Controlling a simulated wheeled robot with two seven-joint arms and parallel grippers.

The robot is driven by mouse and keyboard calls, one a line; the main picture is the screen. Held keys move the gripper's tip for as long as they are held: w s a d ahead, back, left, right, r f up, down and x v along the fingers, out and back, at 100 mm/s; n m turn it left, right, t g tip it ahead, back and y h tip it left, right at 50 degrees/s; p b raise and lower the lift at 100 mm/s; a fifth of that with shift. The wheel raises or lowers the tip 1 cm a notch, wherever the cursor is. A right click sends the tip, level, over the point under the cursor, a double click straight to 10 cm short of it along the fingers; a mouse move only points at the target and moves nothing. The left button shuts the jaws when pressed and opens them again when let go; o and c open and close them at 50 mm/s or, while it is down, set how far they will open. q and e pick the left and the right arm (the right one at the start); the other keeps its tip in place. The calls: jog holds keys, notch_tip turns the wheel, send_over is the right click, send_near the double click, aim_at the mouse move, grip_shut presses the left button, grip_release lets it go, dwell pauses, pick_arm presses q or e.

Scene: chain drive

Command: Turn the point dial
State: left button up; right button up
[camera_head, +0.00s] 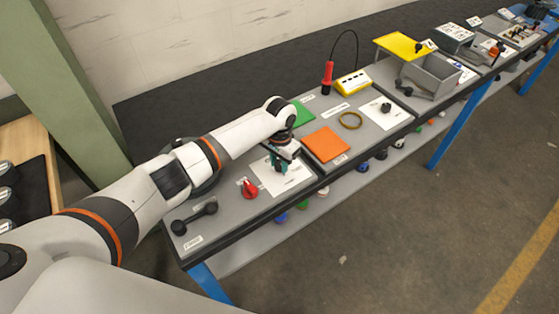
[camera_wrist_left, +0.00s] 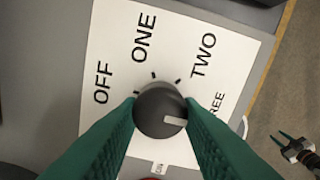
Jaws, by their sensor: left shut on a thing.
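The point dial (camera_wrist_left: 160,108) is a dark round knob with a white pointer mark on a white card (camera_wrist_left: 118,70). The card reads OFF, ONE, TWO and a partly covered THREE. The mark points right and slightly down in the left wrist view, just below the direction of THREE. My left gripper (camera_wrist_left: 160,116) is shut on the dial, with a green finger on each side. In the head view my left gripper (camera_head: 279,165) is over the card (camera_head: 296,181) and mostly hides the dial.
A red knob (camera_head: 250,189) and a dark handle (camera_head: 194,217) are near the bench's left end. An orange plate (camera_head: 326,145) lies right of the card. A red-handled tool (camera_head: 327,78), a yellow box (camera_head: 353,83) and a grey bin (camera_head: 431,76) stand farther along. The floor in front is clear.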

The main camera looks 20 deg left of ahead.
aim_at(280, 164)
dwell(0.4)
pick_arm(q)
jog(key=o, duration=1)
jog(key=shift+c, duration=0.2)
notch_tip(280, 164, up, 12)
jog(key=b, duration=0.2)
jog(key=shift+b, duration=0.3)
